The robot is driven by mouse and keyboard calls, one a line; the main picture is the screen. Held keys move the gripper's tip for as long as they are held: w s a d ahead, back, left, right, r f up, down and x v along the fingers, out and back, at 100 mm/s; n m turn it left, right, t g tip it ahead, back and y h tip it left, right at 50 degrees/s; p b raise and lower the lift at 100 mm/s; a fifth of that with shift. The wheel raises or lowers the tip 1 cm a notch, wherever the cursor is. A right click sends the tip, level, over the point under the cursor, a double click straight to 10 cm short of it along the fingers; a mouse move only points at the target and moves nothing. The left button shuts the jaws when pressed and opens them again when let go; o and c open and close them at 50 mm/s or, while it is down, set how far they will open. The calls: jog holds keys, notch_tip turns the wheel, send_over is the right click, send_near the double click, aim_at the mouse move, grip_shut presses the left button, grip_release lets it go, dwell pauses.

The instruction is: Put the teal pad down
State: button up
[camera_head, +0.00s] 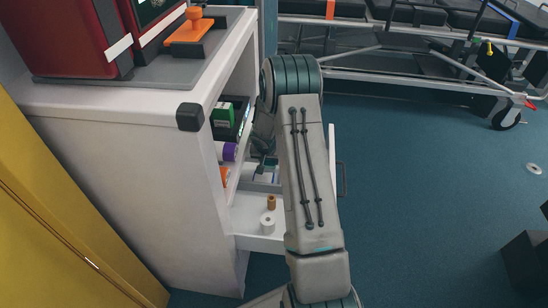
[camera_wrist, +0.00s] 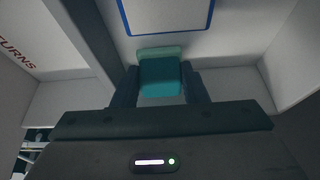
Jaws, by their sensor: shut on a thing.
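The teal pad (camera_wrist: 160,77) is a small block with a lighter green far edge. It sits between the two dark fingers of my gripper (camera_wrist: 161,73), which is shut on it. Just beyond the pad, in the wrist view, a blue outline (camera_wrist: 166,34) marks a white surface. The pad is short of the outline in the picture; I cannot tell whether it touches the surface.
The white cabinet (camera_head: 120,150) has shelves with green, purple and orange items. An open drawer (camera_head: 258,240) holds a white roll (camera_head: 267,223) and a small brown one (camera_head: 271,202). White walls flank the outlined surface; lettering ending "TURNS" (camera_wrist: 17,53) shows left. A stretcher (camera_head: 420,40) stands behind.

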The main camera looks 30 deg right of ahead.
jog(key=shift+f, duration=0.35)
jog(key=shift+a, duration=0.1)
jog(key=shift+f, duration=0.15)
jog(key=o, duration=0.9)
jog(key=p+v, duration=0.2)
jog(key=v, duration=0.3)
jog(key=shift+w, duration=0.1)
jog(key=s+a+b, duration=0.2)
jog(key=s+b, duration=0.1)
jog(key=s+a+b, duration=0.2)
jog(key=s+b, duration=0.1)
jog(key=s+a+b, duration=0.2)
jog(key=s+b, duration=0.1)
jog(key=shift+s+a+f, duration=0.1)
jog(key=shift+s+a, duration=0.05)
jog(key=shift+s, duration=0.05)
jog(key=shift+s+a, duration=0.2)
jog(key=shift+s, duration=0.25)
